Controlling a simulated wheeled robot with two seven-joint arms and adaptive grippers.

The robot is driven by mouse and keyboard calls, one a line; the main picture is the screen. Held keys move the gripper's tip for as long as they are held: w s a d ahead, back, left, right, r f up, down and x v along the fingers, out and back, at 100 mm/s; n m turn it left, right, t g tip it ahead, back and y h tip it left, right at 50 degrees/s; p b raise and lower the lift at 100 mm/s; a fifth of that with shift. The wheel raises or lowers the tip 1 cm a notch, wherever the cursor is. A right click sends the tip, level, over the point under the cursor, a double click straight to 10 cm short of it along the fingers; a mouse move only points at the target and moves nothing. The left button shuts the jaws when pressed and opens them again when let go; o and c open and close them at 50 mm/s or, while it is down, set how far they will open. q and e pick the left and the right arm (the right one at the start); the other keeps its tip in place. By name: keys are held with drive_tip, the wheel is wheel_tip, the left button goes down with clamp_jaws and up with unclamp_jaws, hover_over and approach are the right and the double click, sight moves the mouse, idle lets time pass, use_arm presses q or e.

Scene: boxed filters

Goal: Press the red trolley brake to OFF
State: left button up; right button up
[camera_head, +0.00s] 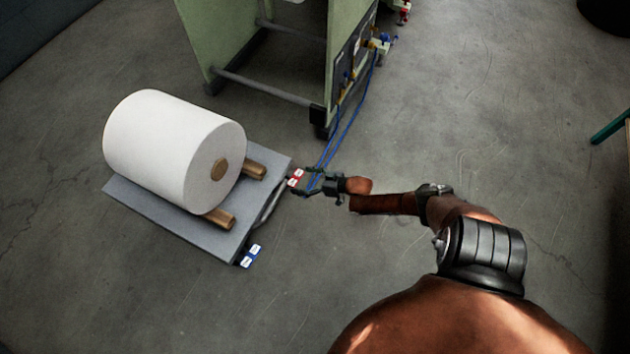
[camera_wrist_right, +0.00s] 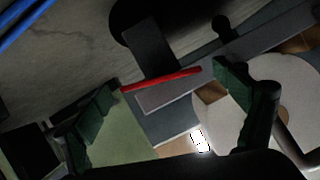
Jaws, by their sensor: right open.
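A grey trolley (camera_head: 150,206) stands on the floor at the left of the head view. A red brake pedal (camera_head: 295,177) with white labels is at its right end, and a blue pedal (camera_head: 250,256) with white labels is at the near corner. My right gripper (camera_head: 308,182) is open beside the red pedal; whether it touches is unclear. In the right wrist view, a red-edged dark plate (camera_wrist_right: 162,80), seemingly the red pedal, shows between the spread fingers of my right gripper (camera_wrist_right: 166,84). My left gripper is not in view.
A large white roll (camera_head: 160,145) lies on wooden supports (camera_head: 220,217) on the trolley. A green machine frame (camera_head: 345,45) with blue hoses (camera_head: 350,120) stands behind the gripper. The concrete floor in front is clear.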

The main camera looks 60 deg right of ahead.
drive_tip(key=v, duration=1)
drive_tip(key=shift+s+r, duration=0.2)
drive_tip(key=shift+s, duration=0.15)
